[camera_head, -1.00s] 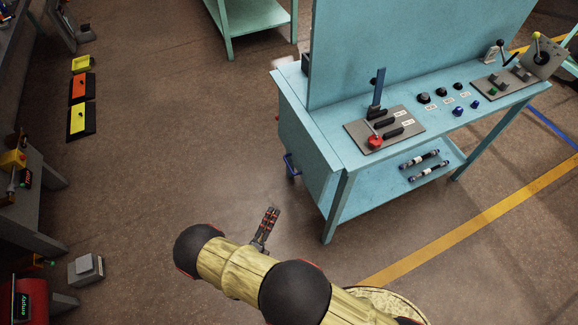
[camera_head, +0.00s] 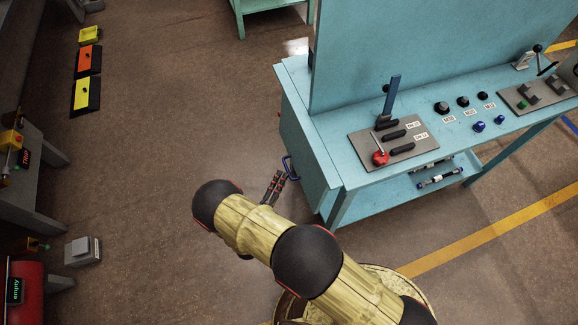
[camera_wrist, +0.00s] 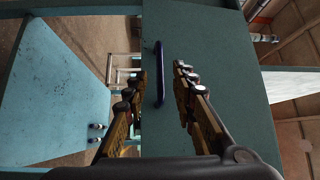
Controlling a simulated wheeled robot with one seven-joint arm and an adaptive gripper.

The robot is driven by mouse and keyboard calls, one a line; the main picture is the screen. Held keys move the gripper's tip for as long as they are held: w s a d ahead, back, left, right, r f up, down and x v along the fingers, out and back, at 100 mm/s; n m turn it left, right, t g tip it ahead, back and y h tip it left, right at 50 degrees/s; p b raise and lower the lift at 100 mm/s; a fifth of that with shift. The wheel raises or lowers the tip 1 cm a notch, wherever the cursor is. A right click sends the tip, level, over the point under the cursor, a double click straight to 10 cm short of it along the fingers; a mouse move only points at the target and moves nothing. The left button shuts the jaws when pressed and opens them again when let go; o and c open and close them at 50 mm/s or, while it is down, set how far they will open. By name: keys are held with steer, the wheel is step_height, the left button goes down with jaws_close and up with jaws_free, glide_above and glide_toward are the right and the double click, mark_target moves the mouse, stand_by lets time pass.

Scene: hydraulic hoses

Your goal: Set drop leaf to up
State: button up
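The drop leaf (camera_head: 299,140) is the light-blue panel hanging down at the left end of the blue workbench (camera_head: 350,178). Its blue bar handle (camera_head: 291,168) sits low on its outer face. In the wrist view the leaf (camera_wrist: 215,45) fills the middle right, and the handle (camera_wrist: 159,75) appears between my fingertips. My gripper (camera_head: 274,186) is just left of the handle in the head view. In the wrist view my gripper (camera_wrist: 158,72) is open, with one finger on each side of the handle. I cannot tell whether it touches.
A grey lever panel (camera_head: 358,148) with a red knob and a row of buttons lie on the bench top. A lower shelf (camera_head: 395,192) holds hoses. A red cylinder (camera_head: 30,285) and a grey box (camera_head: 82,250) stand at left. The floor left of my arm is open.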

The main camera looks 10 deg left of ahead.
mark_target(287, 169)
steer(key=shift+b+x, duration=0.55)
steer(key=shift+x, duration=2.2)
steer(key=c, duration=0.3)
steer(key=c, duration=0.4)
steer(key=shift+f, duration=0.1)
jaws_close()
